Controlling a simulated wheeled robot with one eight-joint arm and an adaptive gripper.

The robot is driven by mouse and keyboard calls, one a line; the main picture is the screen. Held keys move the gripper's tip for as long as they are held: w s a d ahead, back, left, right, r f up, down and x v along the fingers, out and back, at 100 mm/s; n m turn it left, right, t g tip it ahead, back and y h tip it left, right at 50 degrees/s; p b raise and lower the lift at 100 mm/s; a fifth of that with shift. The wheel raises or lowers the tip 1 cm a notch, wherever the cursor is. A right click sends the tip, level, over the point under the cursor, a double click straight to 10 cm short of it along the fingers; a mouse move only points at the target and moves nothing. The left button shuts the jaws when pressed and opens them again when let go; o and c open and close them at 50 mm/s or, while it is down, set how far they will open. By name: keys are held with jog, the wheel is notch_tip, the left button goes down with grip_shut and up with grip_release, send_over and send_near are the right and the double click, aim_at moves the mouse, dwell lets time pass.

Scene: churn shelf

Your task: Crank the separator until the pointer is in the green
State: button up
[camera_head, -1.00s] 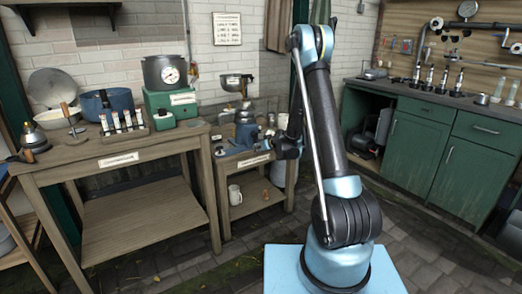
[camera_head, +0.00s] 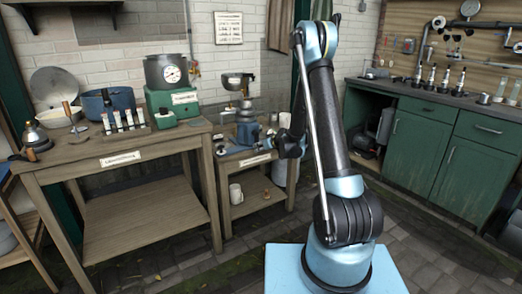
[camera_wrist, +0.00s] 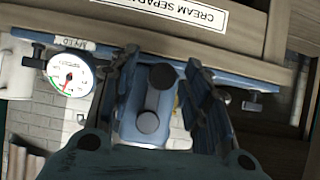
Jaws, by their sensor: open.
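The cream separator (camera_head: 248,131) stands on the low bench, a blue machine with a metal bowl on top. In the wrist view its grey-blue crank arm (camera_wrist: 152,100) has two dark round ends and lies between the fingers of my gripper (camera_wrist: 165,88). The fingers are open, one on each side of it; I cannot tell whether they touch it. The white speed dial (camera_wrist: 70,76) is left of the gripper, with green and red marks; its pointer is too small to read surely. In the head view my gripper is small and partly hidden beside the separator.
A wooden table (camera_head: 130,160) with pots, a tube rack and a green scale (camera_head: 172,98) stands left. A white mug (camera_head: 235,194) sits on the bench's lower shelf. Green cabinets (camera_head: 430,155) are on the right. The paved floor in front is clear.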

jog(key=v, duration=0.6)
jog(key=shift+s+d+r, duration=0.2)
jog(key=shift+s+d, duration=0.05)
jog(key=shift+s, duration=0.05)
dwell(0.5)
jog(key=s+d+r+m+g+h, duration=0.1)
jog(key=s+d+r, duration=0.25)
jog(key=s, duration=0.35)
jog(key=s+d+r+m+g+h, duration=0.1)
jog(key=s+d+r, duration=0.25)
jog(key=s, duration=0.45)
jog(key=s+d+r+m+g+h, duration=0.1)
jog(key=s+d+r+g, duration=0.2)
jog(key=s, duration=0.4)
jog(key=s+d+f+m+h, duration=0.1)
jog(key=s+d, duration=0.2)
jog(key=s, duration=0.6)
jog(key=s+d+f+m+g+h, duration=0.1)
jog(key=s+d, duration=0.2)
jog(key=s, duration=0.6)
jog(key=s+d+f+m+g+h, duration=0.1)
jog(key=s+d, duration=0.3)
jog(key=s, duration=0.5)
jog(key=shift+s+f+m, duration=0.2)
jog(key=shift+f+m, duration=0.05)
jog(key=shift+m, duration=0.05)
